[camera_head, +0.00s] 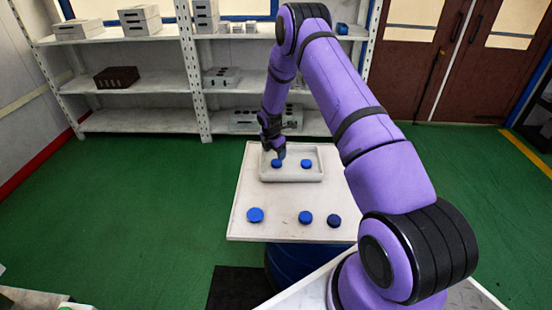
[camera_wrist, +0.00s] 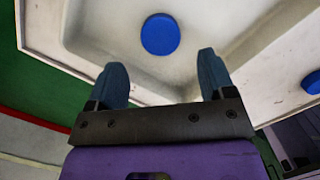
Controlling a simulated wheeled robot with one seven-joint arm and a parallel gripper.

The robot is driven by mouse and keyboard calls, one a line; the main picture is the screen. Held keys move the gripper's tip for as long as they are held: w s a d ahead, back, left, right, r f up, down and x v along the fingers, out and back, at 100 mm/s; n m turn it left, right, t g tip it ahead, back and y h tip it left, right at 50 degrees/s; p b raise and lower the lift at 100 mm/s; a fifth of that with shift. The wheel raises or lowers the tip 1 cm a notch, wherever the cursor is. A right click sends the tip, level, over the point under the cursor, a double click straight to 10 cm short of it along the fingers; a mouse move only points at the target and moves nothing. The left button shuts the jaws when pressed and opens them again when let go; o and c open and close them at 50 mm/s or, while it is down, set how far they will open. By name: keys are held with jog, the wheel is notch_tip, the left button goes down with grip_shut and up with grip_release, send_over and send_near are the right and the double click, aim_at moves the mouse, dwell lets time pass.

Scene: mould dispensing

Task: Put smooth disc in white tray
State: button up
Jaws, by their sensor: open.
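In the wrist view my gripper (camera_wrist: 160,70) is open, with a blue disc (camera_wrist: 160,34) lying on the tray floor ahead of the gap between the fingers, apart from both. Another blue disc (camera_wrist: 312,82) is cut off at the right edge. Surface texture is too small to tell which disc is smooth.
On the near part of the table (camera_head: 280,198) lie three more blue discs: a left one (camera_head: 255,215), a middle one (camera_head: 305,217) and a right one (camera_head: 334,221). White shelves (camera_head: 150,85) with boxes stand behind. The table between tray and near discs is clear.

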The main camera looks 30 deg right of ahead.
notch_tip(320, 180, up, 7)
notch_tip(320, 180, up, 19)
jog(key=m+t, duration=0.1)
jog(key=m, duration=0.4)
send_over(273, 164)
jog(key=s+a, duration=0.4)
jog(key=s+a+r+m+t, duration=0.1)
jog(key=s+a+r+m, duration=0.3)
jog(key=s+r, duration=0.8)
jog(key=s+a+r+m+t, duration=0.1)
jog(key=s+a+r+m, duration=0.2)
jog(key=s+r, duration=0.3)
jog(key=s+a+r+m+t, duration=0.1)
jog(key=s+a+r+m, duration=0.15)
jog(key=s+r, duration=0.4)
jog(key=s+a+m+y, duration=0.1)
jog(key=s+m, duration=0.2)
jog(key=s, duration=0.5)
jog(key=s+a+f+m+t, duration=0.1)
jog(key=s+m, duration=0.2)
jog(key=s, duration=0.5)
jog(key=shift+s+a+f+y, duration=0.15)
jog(key=shift+s+a+y, duration=0.15)
jog(key=shift+y, duration=0.1)
